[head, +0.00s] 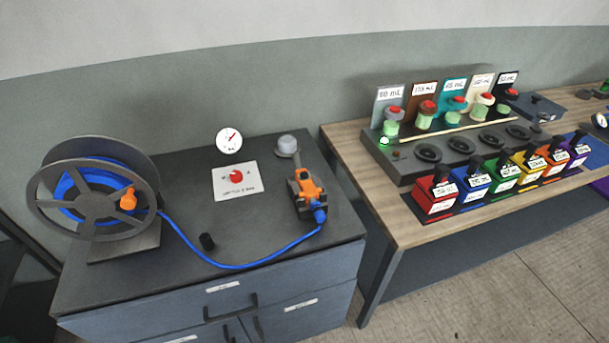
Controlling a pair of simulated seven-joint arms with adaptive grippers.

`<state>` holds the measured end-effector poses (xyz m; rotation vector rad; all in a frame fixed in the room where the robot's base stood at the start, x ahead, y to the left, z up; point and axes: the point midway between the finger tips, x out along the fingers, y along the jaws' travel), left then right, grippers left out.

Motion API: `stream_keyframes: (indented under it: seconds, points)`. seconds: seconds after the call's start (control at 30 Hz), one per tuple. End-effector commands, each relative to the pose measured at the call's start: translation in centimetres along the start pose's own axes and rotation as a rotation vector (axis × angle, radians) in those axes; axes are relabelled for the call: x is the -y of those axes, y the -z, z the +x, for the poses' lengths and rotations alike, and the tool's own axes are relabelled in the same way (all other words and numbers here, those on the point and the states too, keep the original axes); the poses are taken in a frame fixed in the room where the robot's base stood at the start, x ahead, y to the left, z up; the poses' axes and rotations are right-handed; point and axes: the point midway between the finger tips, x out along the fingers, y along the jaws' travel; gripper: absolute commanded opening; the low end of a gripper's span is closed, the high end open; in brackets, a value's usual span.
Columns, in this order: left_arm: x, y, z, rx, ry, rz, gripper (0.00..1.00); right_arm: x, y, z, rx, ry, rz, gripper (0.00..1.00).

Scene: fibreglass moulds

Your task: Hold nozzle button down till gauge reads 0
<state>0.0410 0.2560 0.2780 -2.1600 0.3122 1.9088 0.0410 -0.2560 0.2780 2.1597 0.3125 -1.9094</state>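An orange and black nozzle (306,190) lies on the dark top of the blue cabinet, toward its right side. A blue hose (240,267) joins its near end and runs to the reel. The nozzle's button is too small to make out. A round white gauge (229,140) with a red needle stands at the back of the cabinet top. The needle points to the upper right; its numbers are too small to read. Neither of my grippers is in view.
A hose reel (95,195) with an orange knob stands at the left. A wooden bench (405,222) with coloured containers stands right.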

Motion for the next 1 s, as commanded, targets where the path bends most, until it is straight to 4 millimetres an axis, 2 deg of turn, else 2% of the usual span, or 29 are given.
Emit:
stream_keyframes:
  seconds: [0.33,0.7,1.0]
  points:
    - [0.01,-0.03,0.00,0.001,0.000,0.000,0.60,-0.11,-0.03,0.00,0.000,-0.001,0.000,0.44]
    - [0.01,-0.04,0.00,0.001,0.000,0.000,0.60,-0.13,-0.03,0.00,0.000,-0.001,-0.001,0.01]
    - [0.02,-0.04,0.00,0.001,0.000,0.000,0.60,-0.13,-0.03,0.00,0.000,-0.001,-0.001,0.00]
